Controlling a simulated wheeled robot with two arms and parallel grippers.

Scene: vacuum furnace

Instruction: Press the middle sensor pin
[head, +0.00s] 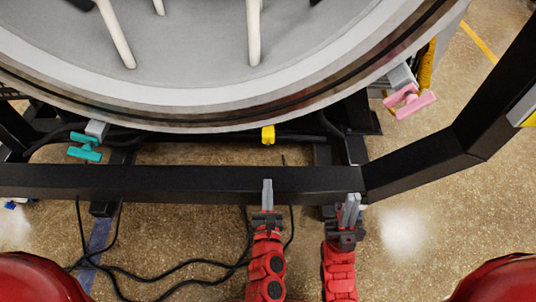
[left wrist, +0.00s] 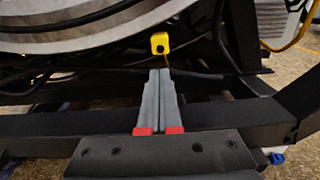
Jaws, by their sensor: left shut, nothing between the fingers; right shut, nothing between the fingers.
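A small yellow block (head: 268,134) sits under the lower rim of the big round furnace part, near the middle. In the left wrist view the yellow block (left wrist: 159,43) shows a dark round spot on its face, which may be the sensor pin. My left gripper (head: 267,182) is shut and empty, its tips over the black frame bar, short of the block. In the left wrist view its fingertips (left wrist: 159,72) show just below the block, apart from it in the picture. My right gripper (head: 350,200) is shut and empty at the bar's right part.
A black frame bar (head: 180,182) runs across in front of the round furnace part (head: 190,112). A teal handle (head: 85,148) is at left, a pink handle (head: 410,101) at right. Black cables (head: 180,268) lie on the floor. A gap lies between bar and rim.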

